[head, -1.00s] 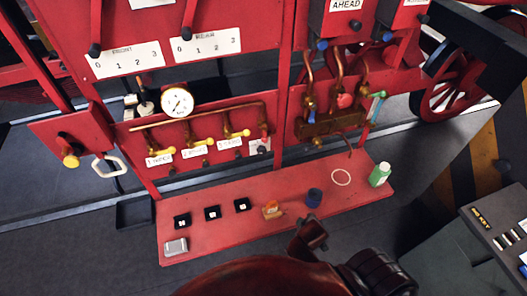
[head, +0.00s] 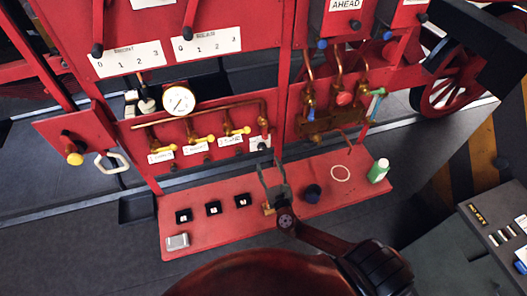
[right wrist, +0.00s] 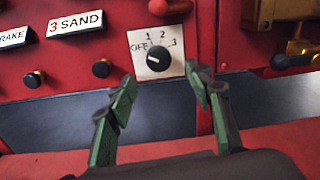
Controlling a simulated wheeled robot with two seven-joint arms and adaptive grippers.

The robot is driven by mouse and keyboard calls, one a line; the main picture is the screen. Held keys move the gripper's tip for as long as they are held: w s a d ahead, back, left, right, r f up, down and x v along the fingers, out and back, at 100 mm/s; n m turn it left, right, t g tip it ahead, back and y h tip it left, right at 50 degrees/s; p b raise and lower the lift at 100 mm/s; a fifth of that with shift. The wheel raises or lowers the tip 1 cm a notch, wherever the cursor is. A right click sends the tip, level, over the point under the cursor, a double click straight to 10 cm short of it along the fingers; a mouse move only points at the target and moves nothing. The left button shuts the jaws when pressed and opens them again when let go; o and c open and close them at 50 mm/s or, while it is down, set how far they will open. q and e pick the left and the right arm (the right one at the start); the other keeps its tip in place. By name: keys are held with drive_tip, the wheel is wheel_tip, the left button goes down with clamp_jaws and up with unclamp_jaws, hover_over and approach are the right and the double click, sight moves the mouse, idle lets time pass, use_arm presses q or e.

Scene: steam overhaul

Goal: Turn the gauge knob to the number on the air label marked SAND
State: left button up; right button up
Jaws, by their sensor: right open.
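The gauge knob (right wrist: 158,61) is a black round knob on a white plate marked OFF, 1, 2 and 3. Its white mark sits on the left side, toward OFF. The air label (right wrist: 75,23) to its left reads "3 SAND". In the head view the knob plate (head: 259,143) is at the right end of the label row, beside the SAND label (head: 230,141). My right gripper (head: 271,175) is open and empty below the plate. In the right wrist view its fingers (right wrist: 160,82) stand apart, framing the knob from below without touching it. My left gripper is not in view.
A round white gauge (head: 178,100) and yellow-handled valves are on the red panel. The red shelf (head: 200,227) below bears several small black trays, a grey box (head: 177,241), a dark blue cylinder (head: 312,193) and a green bottle (head: 378,170). A copper pipe runs above the knob.

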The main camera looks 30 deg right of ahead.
sight(263, 150)
drive_tip(key=p+x, duration=0.1)
drive_tip(key=x, duration=0.6)
drive_tip(key=shift+w, duration=0.4)
drive_tip(key=c, duration=1.2)
